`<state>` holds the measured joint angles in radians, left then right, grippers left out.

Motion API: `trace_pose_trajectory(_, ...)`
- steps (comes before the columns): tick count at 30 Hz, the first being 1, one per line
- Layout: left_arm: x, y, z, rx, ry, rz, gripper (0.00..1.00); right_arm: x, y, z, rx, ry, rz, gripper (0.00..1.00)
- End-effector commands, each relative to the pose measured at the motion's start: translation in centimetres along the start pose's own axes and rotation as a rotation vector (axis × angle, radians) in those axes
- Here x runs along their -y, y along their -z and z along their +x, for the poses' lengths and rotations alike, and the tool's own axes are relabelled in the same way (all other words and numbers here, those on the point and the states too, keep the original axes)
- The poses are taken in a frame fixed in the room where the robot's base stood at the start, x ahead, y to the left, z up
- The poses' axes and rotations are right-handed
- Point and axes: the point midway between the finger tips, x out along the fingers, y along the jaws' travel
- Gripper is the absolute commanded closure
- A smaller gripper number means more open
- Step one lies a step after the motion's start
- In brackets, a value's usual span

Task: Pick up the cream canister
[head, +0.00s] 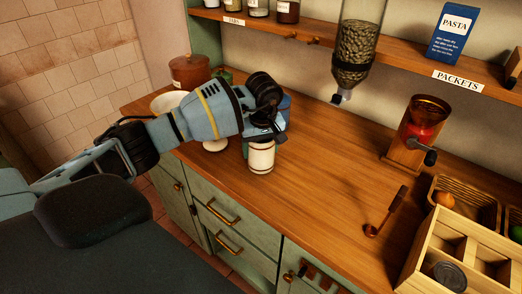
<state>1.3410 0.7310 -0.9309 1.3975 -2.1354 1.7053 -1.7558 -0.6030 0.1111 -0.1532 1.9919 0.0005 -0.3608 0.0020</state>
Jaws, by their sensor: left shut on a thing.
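The cream canister (261,158) has brownish bands and is upright near the front edge of the wooden counter in the head view. My left gripper (264,137) comes down over its top and is shut on it. The fingers and the wrist hide the canister's upper part. I cannot tell whether its base touches the counter. My right gripper is not in view.
A blue object (285,104) stands partly hidden behind my left gripper. A brown lidded pot (189,71) and a pale bowl (163,103) are behind my arm. A grinder (414,132), a ladle (388,210) and a wooden divided box (419,264) are right. The counter's middle is clear.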

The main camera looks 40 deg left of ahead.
Motion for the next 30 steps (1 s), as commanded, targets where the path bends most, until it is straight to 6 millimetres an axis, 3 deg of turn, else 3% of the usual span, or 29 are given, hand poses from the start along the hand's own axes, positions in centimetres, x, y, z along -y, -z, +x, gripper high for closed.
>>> trace_pose_trajectory(5,-0.1,0.2,-0.9,-0.002,-0.003,0.000,0.58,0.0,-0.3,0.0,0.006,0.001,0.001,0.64)
trace_pose_trajectory(11,-0.1,0.5,-3.4,-0.003,-0.004,0.000,0.58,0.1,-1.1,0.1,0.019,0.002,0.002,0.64)
trace_pose_trajectory(17,2.6,-0.7,-3.9,-0.003,0.001,0.001,0.58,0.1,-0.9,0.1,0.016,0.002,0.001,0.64)
trace_pose_trajectory(30,10.7,-4.6,-5.0,-0.001,0.003,0.000,0.58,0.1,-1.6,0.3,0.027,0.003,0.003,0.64)
